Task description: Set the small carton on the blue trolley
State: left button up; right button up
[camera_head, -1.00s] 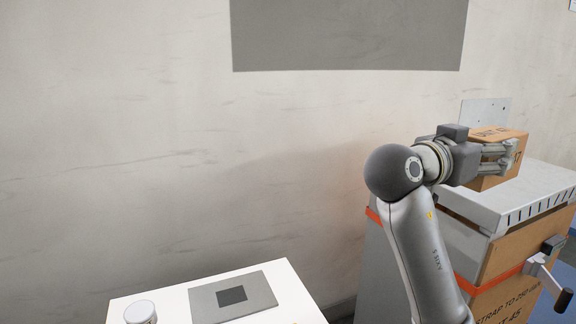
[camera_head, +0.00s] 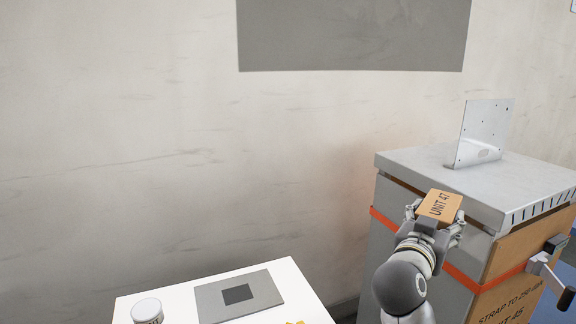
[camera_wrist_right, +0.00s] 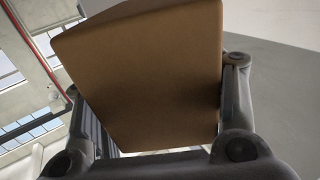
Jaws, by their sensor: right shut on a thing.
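The small carton (camera_head: 440,207) is brown cardboard and bears the print "UNIT 47". My right gripper (camera_head: 436,226) is shut on it and holds it tilted, in front of the near side of the grey-topped cabinet. In the right wrist view the carton (camera_wrist_right: 150,75) fills the middle between the fingers of my right gripper (camera_wrist_right: 165,110). My left gripper is not in view.
The grey-topped cabinet (camera_head: 410,165) has an upright metal bracket (camera_head: 485,130), an orange strap and a crank handle (camera_head: 552,272). At the lower left, a white table (camera_head: 290,290) bears a grey plate (camera_head: 238,295) and a white jar (camera_head: 147,311).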

jog(key=s+a+f+n+t+y, duration=0.2)
jog(key=s+a+f+y, duration=0.1)
jog(key=f, duration=0.3)
jog(key=s+a+f+n+t+y, duration=0.1)
jog(key=s+a+f+n+y, duration=0.15)
jog(key=f, duration=0.35)
jog(key=s+a+f+n+y, duration=0.1)
jog(key=s+a+f+y, duration=0.1)
jog(key=s, duration=0.3)
jog(key=s+a+f+n+t+y, duration=0.1)
jog(key=s+a+f+n+y, duration=0.1)
jog(key=s+f+y, duration=0.1)
jog(key=shift+s+a+f+y, duration=0.35)
jog(key=shift+s+y, duration=0.1)
jog(key=shift+s, duration=0.5)
jog(key=shift+r, duration=0.1)
